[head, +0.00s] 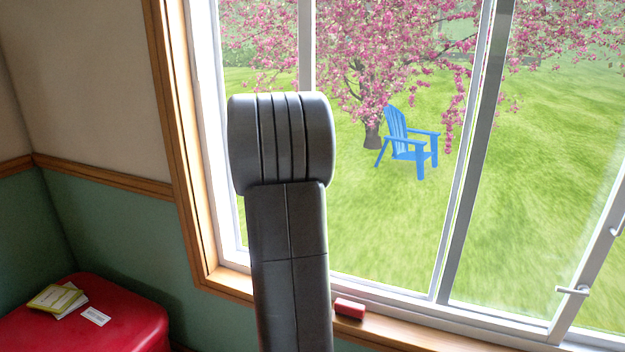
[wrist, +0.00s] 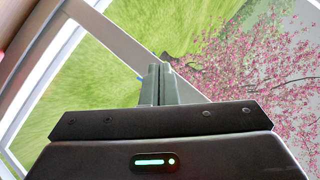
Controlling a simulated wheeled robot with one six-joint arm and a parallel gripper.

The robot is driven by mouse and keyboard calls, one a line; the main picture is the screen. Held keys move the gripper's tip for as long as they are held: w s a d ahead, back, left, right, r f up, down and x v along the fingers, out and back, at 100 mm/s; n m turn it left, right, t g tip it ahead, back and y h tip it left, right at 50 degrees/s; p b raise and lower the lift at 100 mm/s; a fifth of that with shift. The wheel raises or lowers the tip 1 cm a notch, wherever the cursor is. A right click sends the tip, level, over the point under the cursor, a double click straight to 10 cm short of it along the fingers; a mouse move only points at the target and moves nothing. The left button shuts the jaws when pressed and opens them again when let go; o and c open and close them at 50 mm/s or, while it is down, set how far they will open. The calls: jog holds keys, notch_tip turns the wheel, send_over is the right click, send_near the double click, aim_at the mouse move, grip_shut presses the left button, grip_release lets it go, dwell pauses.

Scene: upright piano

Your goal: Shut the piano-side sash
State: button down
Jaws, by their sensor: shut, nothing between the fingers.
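A window fills the right of the head view. A grey-framed sash (head: 477,190) with a clear pane stands at its right, with a small lever handle (head: 573,290) on its right stile. The piano is not in view, so I cannot tell if this is the piano-side sash. My gripper (wrist: 160,84) is shut and empty in the wrist view, its fingers pointing toward a slanting grey window bar (wrist: 115,30). I cannot tell whether they touch it. In the head view my arm hides part of the window's left side, and my gripper does not show.
A wooden sill (head: 385,331) runs below the window, with a small red block (head: 349,308) on it. A red bench (head: 130,312) with booklets (head: 58,298) and a white card (head: 96,316) stands at the lower left. Outside are grass, a blossoming tree and a blue chair (head: 408,148).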

notch_tip(320, 180, up, 10)
jog(key=a+m+t+h+p, duration=0.2)
jog(key=m+t+h+p, duration=0.15)
jog(key=m, duration=0.35)
jog(key=s+d+r+m+g+h+p, duration=0.2)
jog(key=s+r+m+h, duration=0.1)
jog(key=s+m+h, duration=0.55)
jog(key=w+d+h+p, duration=0.1)
jog(key=w+d, duration=0.2)
jog(key=w, duration=0.7)
jog(key=shift+w+r+m, duration=0.2)
jog(key=shift+w+m, duration=0.2)
jog(key=shift+m, duration=0.05)
